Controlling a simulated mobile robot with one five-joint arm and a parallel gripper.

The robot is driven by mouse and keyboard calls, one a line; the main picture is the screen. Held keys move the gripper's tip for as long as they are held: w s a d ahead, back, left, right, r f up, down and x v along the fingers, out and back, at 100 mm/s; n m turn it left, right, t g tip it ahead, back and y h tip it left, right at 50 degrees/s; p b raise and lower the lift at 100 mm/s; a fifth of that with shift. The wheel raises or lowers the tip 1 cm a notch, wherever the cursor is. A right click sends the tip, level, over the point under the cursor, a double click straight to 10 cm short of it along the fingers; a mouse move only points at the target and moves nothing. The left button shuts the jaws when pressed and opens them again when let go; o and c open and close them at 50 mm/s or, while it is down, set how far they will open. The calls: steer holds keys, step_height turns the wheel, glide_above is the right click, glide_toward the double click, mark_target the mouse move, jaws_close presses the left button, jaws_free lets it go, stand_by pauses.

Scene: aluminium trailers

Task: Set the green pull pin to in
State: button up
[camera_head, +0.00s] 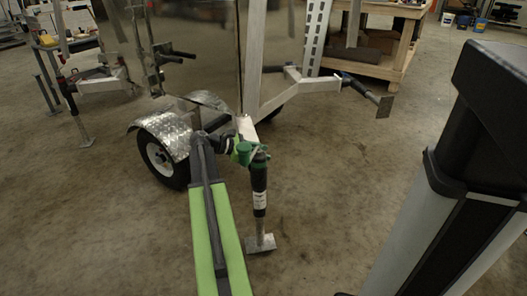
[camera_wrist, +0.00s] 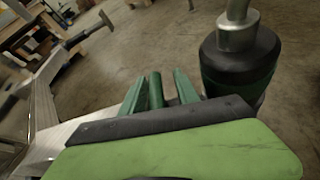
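The green pull pin shows with its green bracket as a small green cluster (camera_head: 243,152) at the top of the jack leg. The jack leg (camera_head: 260,195) is dark, with a white label, and stands upright on a flat metal foot. My light green arm reaches up to the dark gripper (camera_head: 226,143), which is right beside the green cluster. In the wrist view several dark green bars (camera_wrist: 156,90) stand just past the dark edge of my light green gripper part. Contact, finger opening and the pin's in or out position cannot be told.
The trailer's wheel and silver fender (camera_head: 165,130) are left of my arm. A second jack (camera_head: 365,90) sticks out sideways at the back right. A wooden bench (camera_head: 385,50) stands behind it. Open concrete floor lies right of the jack leg.

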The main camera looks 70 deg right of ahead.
steer(key=p+v, duration=0.6)
steer(key=v, duration=1.1)
steer(key=shift+w, duration=0.15)
steer(key=shift+a+r, duration=0.1)
